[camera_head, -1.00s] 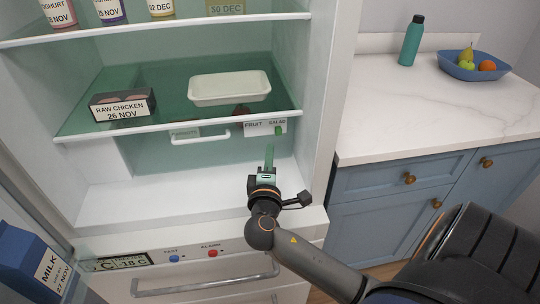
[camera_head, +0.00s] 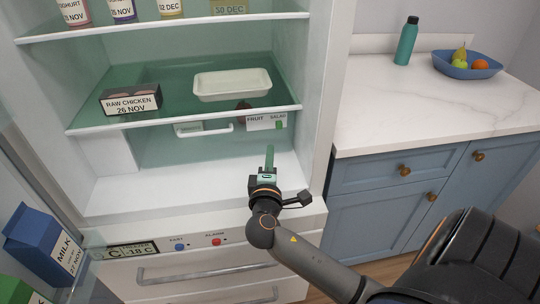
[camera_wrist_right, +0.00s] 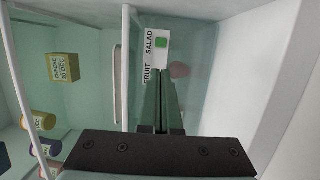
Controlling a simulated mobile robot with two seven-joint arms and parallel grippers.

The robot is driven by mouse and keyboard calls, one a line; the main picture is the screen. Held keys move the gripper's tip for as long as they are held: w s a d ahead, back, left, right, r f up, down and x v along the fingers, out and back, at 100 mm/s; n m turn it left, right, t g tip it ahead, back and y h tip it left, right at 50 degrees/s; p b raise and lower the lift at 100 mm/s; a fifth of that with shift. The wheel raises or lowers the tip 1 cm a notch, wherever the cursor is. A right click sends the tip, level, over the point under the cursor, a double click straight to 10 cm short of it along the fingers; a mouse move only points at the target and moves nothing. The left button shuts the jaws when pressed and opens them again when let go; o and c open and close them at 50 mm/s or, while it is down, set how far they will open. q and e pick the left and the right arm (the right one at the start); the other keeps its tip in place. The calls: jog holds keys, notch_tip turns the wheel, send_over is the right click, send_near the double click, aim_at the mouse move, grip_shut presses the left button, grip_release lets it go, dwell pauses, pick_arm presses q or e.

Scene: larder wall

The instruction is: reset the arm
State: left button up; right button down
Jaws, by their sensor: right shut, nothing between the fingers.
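My right gripper (camera_head: 269,160) is at the open fridge, in front of its lower part and below the glass shelf. Its green fingers are together with nothing between them. In the right wrist view the closed fingers (camera_wrist_right: 161,102) point toward the drawer label (camera_wrist_right: 156,55) reading FRUIT SALAD. The same label (camera_head: 266,121) shows below the shelf in the head view, above the fingertips. My left gripper is in neither view.
A raw chicken pack (camera_head: 131,100) and a white tray (camera_head: 232,84) are on the glass shelf (camera_head: 180,118). Jars stand on the shelf above. A milk carton (camera_head: 42,240) is at lower left. A counter (camera_head: 430,105) at right holds a bottle (camera_head: 406,42) and a fruit bowl (camera_head: 466,66).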

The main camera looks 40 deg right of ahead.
jog(key=shift+s, duration=0.1)
